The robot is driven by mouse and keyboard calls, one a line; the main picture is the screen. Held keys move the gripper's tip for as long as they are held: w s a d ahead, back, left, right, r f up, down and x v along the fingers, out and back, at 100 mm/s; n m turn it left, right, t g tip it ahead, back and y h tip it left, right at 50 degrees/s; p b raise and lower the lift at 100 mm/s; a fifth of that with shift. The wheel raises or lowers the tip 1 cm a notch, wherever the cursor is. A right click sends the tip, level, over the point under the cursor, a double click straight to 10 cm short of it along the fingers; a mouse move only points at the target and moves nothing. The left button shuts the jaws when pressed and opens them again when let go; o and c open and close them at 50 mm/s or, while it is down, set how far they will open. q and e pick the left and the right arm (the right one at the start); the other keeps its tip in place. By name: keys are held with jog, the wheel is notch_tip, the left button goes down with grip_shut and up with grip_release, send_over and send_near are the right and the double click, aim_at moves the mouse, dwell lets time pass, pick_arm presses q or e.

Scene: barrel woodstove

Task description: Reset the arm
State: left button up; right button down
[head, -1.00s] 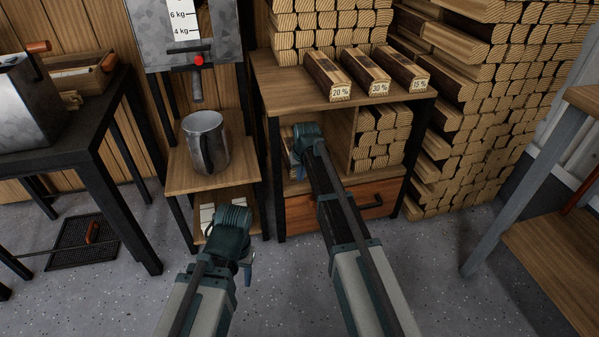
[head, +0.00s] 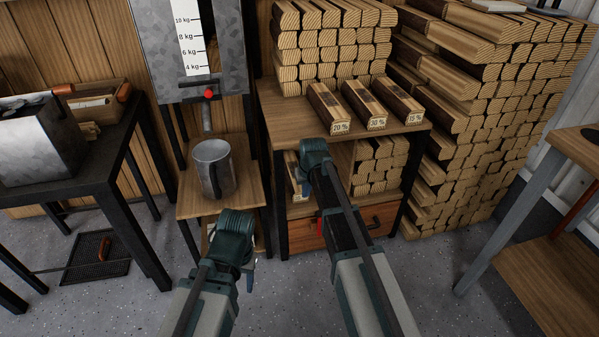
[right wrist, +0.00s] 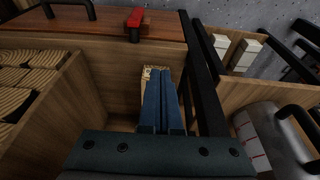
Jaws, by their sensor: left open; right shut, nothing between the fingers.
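My left gripper (head: 249,277) hangs at the lower middle of the head view, in front of the small side table. Its fingers are mostly hidden behind my wrist, and it is open with nothing seen in it. My right arm reaches to the open left compartment of the wooden shelf unit (head: 279,110). In the right wrist view my right gripper (right wrist: 163,95) is shut and empty. Its blue fingers point over a light wooden piece (right wrist: 148,74) in that compartment. I cannot tell whether they touch it.
A metal mug (head: 213,168) stands on the small side table (head: 192,203), left of the unit. Labelled logs (head: 367,104) lie on the unit's top. A red piece (right wrist: 135,22) sits by the drawer (head: 378,219). A large log stack (head: 480,130) is at right.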

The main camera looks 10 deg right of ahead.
jog(key=s+a+r+n+g+h+p, duration=0.15)
jog(key=s+a, duration=0.25)
jog(key=s, duration=0.6)
jog(key=s+a+r+n+g+p, duration=0.1)
jog(key=s+a+r+p, duration=0.15)
jog(key=s, duration=0.75)
jog(key=s+a+r+n+g+p, duration=0.15)
jog(key=s+a, duration=0.25)
jog(key=s, duration=0.6)
pick_arm(q)
notch_tip(320, 180, up, 44)
jog(key=p, duration=3.8)
pick_arm(e)
notch_tip(320, 180, up, 38)
jog(key=w, duration=0.1)
jog(key=shift+w+a+m+t, duration=0.3)
pick_arm(q)
jog(key=shift+f, duration=0.1)
pick_arm(e)
jog(key=shift+f, duration=0.15)
